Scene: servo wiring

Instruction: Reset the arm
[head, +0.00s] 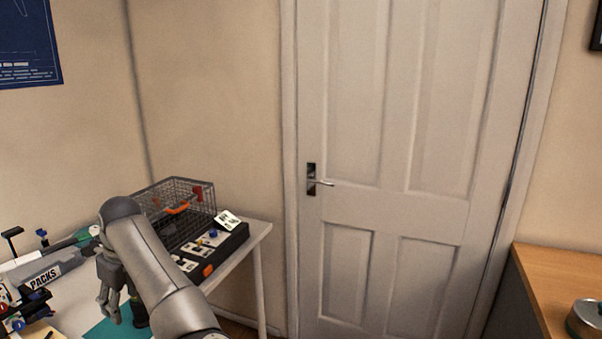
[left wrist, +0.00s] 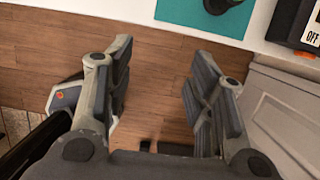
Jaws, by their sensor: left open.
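My left arm comes into the head view from the bottom, bent over the white table. My left gripper (head: 122,302) hangs pointing down near the table's front part, beside the teal mat (head: 104,331). In the left wrist view the left gripper (left wrist: 158,95) has its two fingers wide apart with nothing between them, above the wooden floor (left wrist: 155,60). The teal mat also shows at the top of the left wrist view (left wrist: 190,14). My right gripper is in neither view.
The white table (head: 257,236) holds a wire basket (head: 178,195), a black case (head: 226,248) with labels and a grey bin marked PACKS (head: 45,277). A closed white door (head: 390,150) stands behind. A wooden cabinet top (head: 560,280) is at the right.

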